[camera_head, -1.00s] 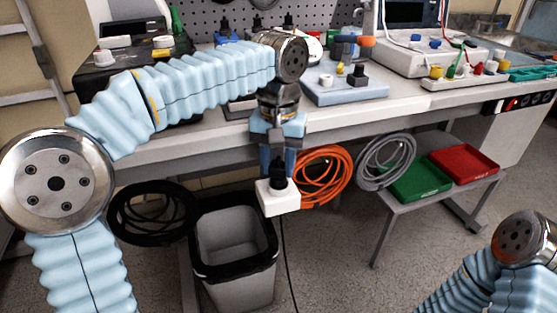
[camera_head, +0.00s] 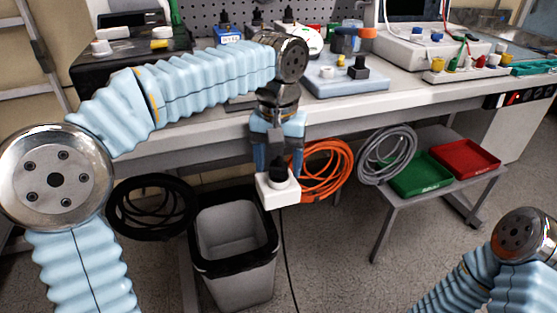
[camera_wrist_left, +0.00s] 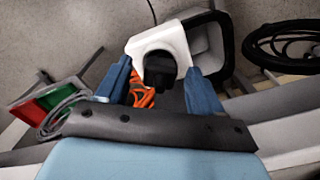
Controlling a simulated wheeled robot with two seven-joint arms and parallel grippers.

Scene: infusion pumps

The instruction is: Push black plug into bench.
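The black plug (camera_head: 279,173) stands upright at a white socket box (camera_head: 279,193) at the front of the bench (camera_head: 205,138). In the left wrist view the plug (camera_wrist_left: 159,69) sits over the round opening of the white box (camera_wrist_left: 163,41). How deep it sits is hard to tell. My left gripper (camera_head: 278,172) points down over it. Its two blue fingers are spread, one on each side of the plug, with visible gaps in the left wrist view (camera_wrist_left: 161,88). My right gripper is out of view; only part of that arm shows at lower right.
A grey bin (camera_head: 233,240) stands below the box. Black (camera_head: 152,208), orange (camera_head: 325,170) and grey (camera_head: 386,155) cable coils hang along the bench front. Green (camera_head: 421,174) and red (camera_head: 465,159) trays lie on a low table. Devices and connectors crowd the bench top.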

